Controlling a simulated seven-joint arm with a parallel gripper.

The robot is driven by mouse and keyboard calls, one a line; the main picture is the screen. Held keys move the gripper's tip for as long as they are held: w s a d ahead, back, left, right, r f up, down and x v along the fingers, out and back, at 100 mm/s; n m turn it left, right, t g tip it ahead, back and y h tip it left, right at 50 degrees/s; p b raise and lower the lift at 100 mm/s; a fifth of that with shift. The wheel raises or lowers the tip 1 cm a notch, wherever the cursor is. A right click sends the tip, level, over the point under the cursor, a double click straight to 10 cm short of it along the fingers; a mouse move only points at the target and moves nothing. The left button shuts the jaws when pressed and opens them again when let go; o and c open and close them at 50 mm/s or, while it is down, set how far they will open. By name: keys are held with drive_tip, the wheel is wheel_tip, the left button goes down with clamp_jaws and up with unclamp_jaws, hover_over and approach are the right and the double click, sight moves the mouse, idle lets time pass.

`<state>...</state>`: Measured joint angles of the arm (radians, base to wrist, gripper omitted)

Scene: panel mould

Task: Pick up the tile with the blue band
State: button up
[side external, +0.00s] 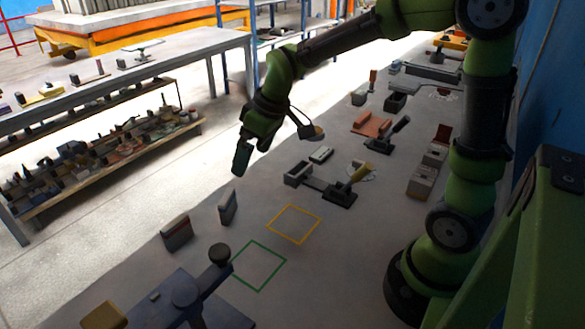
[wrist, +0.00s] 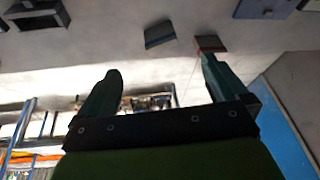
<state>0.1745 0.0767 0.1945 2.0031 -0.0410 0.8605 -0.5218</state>
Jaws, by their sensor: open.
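Two upright grey tiles stand near the table's far edge. One tile (side external: 228,207) stands alone below my gripper in the side external view; its band is hard to make out there. In the wrist view this tile (wrist: 159,35) shows a dark bluish edge, so it seems to be the one with the blue band. The other tile (side external: 177,235) has a reddish band along its top, also visible in the wrist view (wrist: 209,43). My gripper (side external: 241,160) is open and empty above the table, apart from both tiles. Its fingers (wrist: 159,72) are spread wide in the wrist view.
A yellow outlined square (side external: 294,224) and a green outlined square (side external: 258,266) on the table are empty. A dark blue fixture with a knob (side external: 219,254) stands at the front. An open grey box (side external: 298,174) and a pale block (side external: 321,154) lie behind the squares.

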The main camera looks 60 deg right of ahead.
sight(227, 196)
drive_tip(key=w+a+f, duration=0.1)
drive_tip(key=w+f, duration=0.1)
drive_tip(key=f, duration=0.3)
drive_tip(key=w+f+n, duration=0.1)
drive_tip(key=w+f, duration=0.2)
drive_tip(key=f, duration=0.2)
drive_tip(key=w+a+f+n, duration=0.1)
drive_tip(key=w+f, duration=0.1)
drive_tip(key=f, duration=0.2)
drive_tip(key=shift+w+a+f, duration=0.3)
drive_tip(key=shift+a+f, duration=0.05)
drive_tip(key=shift+f, duration=0.05)
drive_tip(key=c, duration=1.1)
drive_tip(key=shift+r, duration=0.2)
